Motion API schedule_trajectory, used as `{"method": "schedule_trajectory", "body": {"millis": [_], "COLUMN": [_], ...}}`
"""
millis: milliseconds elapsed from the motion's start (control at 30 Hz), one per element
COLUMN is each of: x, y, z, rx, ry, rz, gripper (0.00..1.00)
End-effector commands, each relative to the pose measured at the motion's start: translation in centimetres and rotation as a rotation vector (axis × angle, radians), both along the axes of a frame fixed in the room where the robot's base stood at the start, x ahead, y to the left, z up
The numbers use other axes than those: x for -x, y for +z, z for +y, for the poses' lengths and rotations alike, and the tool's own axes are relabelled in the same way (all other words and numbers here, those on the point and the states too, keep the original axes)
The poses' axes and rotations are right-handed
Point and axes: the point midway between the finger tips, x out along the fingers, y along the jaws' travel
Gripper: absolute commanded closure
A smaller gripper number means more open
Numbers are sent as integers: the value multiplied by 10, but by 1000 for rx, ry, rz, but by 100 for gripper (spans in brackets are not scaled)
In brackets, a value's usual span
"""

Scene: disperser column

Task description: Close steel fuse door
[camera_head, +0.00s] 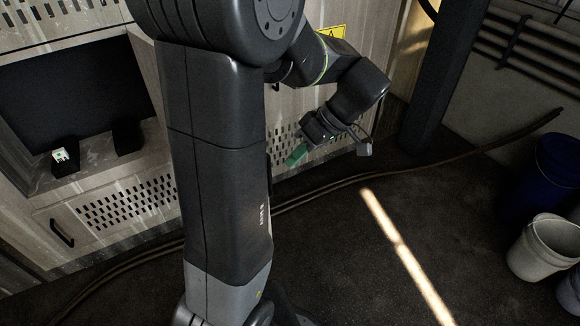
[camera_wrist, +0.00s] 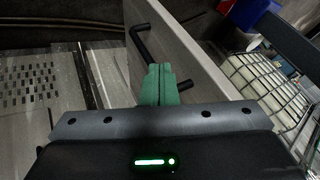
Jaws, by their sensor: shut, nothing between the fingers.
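The steel door (camera_wrist: 196,62) shows in the wrist view as a pale panel that stands out from the cabinet, with a black bar handle (camera_wrist: 139,43) on its face. My gripper (camera_wrist: 160,70) has its green fingers shut together and empty, close to the lower end of the handle. I cannot tell whether they touch the handle or the panel. In the head view my gripper (camera_head: 296,156) is low in front of the pale cabinet (camera_head: 290,140). My arm hides much of the cabinet front there, so the door's outline is unclear.
A dark recess (camera_head: 75,90) opens in the cabinet at left. A cable (camera_head: 440,160) runs along the floor. A white bucket (camera_head: 545,248) and a blue barrel (camera_head: 555,175) stand at right, near a dark post (camera_head: 442,85). The floor in the middle is clear.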

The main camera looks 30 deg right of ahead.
Motion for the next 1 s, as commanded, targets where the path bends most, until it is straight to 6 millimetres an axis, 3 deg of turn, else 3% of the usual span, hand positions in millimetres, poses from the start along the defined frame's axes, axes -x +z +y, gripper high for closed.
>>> {"method": "schedule_trajectory", "body": {"millis": [300, 500, 1000], "x": [-11, -17, -19], "y": [-46, -67, -73], "z": [32, 47, 53], "rx": [-3, -2, -1], "ry": [3, 1, 0], "rz": [1, 1, 0], "gripper": [100, 100, 100]}}
